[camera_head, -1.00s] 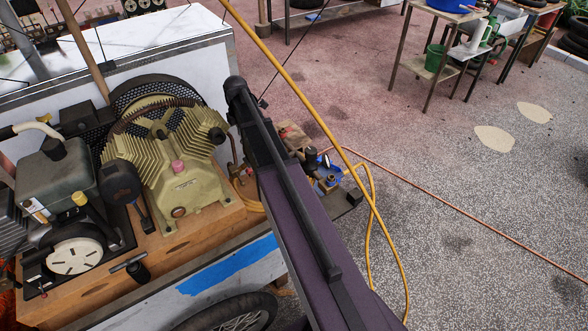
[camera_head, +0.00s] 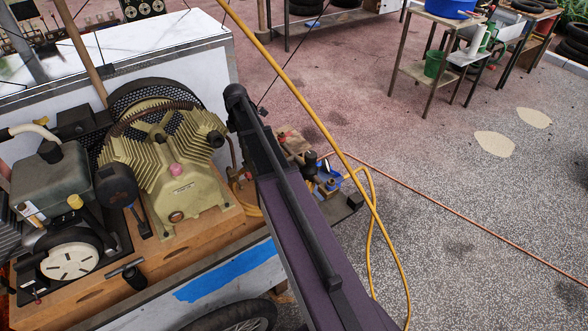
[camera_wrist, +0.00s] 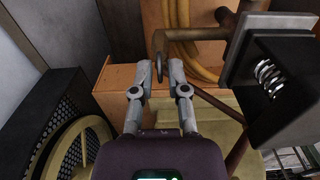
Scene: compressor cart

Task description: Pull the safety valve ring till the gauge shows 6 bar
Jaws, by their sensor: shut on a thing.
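In the wrist view my gripper (camera_wrist: 153,80) reaches toward a brown-bronze pipe fitting. A small dark ring (camera_wrist: 160,70) hangs below the end of the fitting (camera_wrist: 160,42), seen nearly edge-on. The ring lies between my fingertips, beside the right one, and the jaws are closed on it as far as the view shows. In the head view my arm covers the gripper and the ring. No gauge face can be read in either view, so the pressure cannot be told.
The green finned compressor (camera_head: 170,165) stands on the wooden cart deck (camera_head: 225,222), with an engine (camera_head: 60,180) at left. A black box with a spring (camera_wrist: 270,75) is close at right of my gripper. A yellow hose (camera_head: 300,85) crosses near my arm.

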